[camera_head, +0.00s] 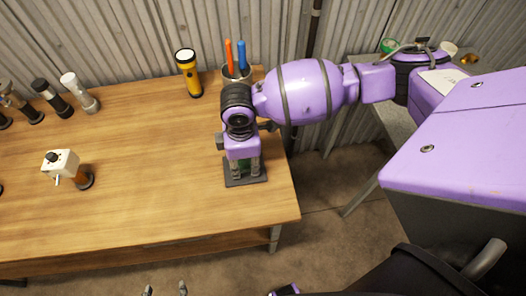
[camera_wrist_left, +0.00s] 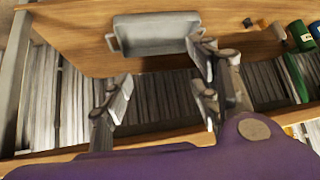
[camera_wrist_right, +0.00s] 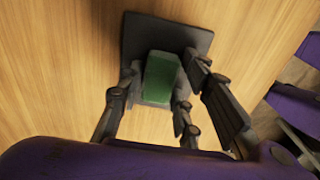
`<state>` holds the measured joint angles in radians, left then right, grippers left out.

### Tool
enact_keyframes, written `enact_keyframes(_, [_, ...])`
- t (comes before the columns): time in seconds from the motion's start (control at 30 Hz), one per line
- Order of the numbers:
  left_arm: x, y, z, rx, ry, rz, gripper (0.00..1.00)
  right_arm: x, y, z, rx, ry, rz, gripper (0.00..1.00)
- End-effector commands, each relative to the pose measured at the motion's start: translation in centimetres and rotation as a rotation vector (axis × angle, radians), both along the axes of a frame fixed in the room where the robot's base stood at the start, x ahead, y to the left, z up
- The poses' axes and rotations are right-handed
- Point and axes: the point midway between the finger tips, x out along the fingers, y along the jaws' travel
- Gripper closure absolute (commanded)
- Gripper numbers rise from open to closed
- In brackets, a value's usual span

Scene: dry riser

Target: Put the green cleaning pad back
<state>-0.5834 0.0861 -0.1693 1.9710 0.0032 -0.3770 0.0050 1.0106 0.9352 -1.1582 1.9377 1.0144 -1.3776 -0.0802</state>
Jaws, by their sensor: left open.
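The green cleaning pad (camera_wrist_right: 162,77) stands on a dark square base (camera_wrist_right: 180,34) on the wooden table; a sliver of green also shows in the head view (camera_head: 243,168). My right gripper (camera_wrist_right: 160,68) points down over it, one finger on each side. The fingers look apart, with a narrow gap beside the pad on the left; contact on the right is unclear. In the head view the right gripper (camera_head: 243,164) hides most of the pad. My left gripper (camera_wrist_left: 160,75) is open and empty; its fingertips barely show at the head view's bottom edge (camera_head: 165,289).
A dark cup (camera_head: 234,73) with orange and blue sticks stands just behind my right wrist. A yellow flashlight (camera_head: 188,74) is left of it, with more flashlights at the far left. A white-topped item (camera_head: 62,163) stands at left. The table's middle is clear.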

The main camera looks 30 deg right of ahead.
Motion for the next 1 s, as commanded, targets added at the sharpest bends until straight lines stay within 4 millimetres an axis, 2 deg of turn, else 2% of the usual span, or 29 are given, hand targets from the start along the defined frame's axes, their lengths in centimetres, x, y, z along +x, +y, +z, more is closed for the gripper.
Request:
enact_keyframes(0.07, [-0.1,0.0,0.0,0.000,0.001,0.000,0.44,0.2,0.1,0.2,0.000,-0.004,0.001,0.54])
enact_keyframes(0.37, [-0.3,0.0,-0.1,-0.001,0.006,0.001,0.44,0.2,0.0,0.3,0.000,-0.004,0.001,0.54])
enact_keyframes(0.47, [-0.3,-0.1,-0.1,-0.001,0.006,0.000,0.44,0.2,0.0,0.9,0.000,-0.005,0.001,0.54])
enact_keyframes(0.57, [-0.2,-0.1,0.1,-0.003,0.004,0.000,0.44,0.3,0.0,2.5,0.002,-0.009,0.002,0.54])
enact_keyframes(0.8, [0.1,-0.4,0.6,-0.007,-0.001,-0.001,0.44,0.2,0.0,7.8,0.000,-0.009,0.001,0.54])
enact_keyframes(1.0, [-0.1,-0.5,0.7,-0.010,0.002,-0.001,0.44,0.2,-0.1,11.2,0.001,-0.008,0.001,0.54])
